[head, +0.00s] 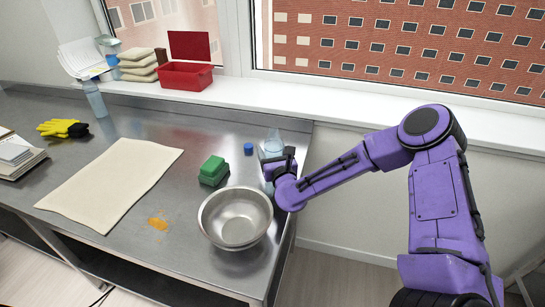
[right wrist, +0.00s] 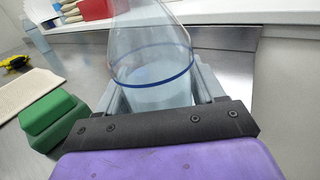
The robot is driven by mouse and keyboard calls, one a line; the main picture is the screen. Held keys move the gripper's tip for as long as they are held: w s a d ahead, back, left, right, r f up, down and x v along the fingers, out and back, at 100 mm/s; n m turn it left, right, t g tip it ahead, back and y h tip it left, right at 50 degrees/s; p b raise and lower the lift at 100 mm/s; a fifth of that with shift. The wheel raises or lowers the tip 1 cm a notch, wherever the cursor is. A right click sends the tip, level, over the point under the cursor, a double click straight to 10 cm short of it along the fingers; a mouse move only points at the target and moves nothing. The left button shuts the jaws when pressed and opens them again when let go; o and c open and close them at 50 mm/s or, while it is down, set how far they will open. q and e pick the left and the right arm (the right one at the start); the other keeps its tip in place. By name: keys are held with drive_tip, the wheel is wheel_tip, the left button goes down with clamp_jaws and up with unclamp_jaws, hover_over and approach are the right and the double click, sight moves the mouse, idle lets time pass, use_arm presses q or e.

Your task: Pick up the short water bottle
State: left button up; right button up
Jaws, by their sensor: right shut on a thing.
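The short water bottle, clear with a blue ring, stands at the right end of the steel table in the head view (head: 273,143). In the right wrist view the bottle (right wrist: 150,48) fills the space between the fingers. My right gripper (head: 276,168) is shut on the bottle, with one finger on each side in the right wrist view (right wrist: 155,92). The bottle looks upright. Its lower part is hidden by the gripper, so I cannot tell if it touches the table. My left gripper is not in view.
A metal bowl (head: 235,217) is just in front of my right gripper. A green sponge stack (head: 213,170) and a blue cap (head: 248,149) lie to the left. A second bottle (head: 95,99) stands far left. A beige mat (head: 112,180) covers mid-table. The window sill (head: 330,105) runs behind.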

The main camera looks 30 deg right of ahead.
sight(271, 140)
drive_tip(key=s+r, duration=0.1)
drive_tip(key=r, duration=0.1)
drive_tip(key=s+a+r, duration=0.1)
drive_tip(key=r, duration=0.1)
drive_tip(key=s+a+r+b, duration=0.1)
drive_tip(key=r, duration=0.1)
drive_tip(key=shift+a+r, duration=0.1)
drive_tip(key=shift+r, duration=0.15)
drive_tip(key=s+a+r+p, duration=0.2)
drive_tip(key=s+a+r, duration=0.3)
drive_tip(key=s, duration=0.3)
drive_tip(key=shift+s+a+r, duration=0.2)
drive_tip(key=shift+s+a, duration=0.15)
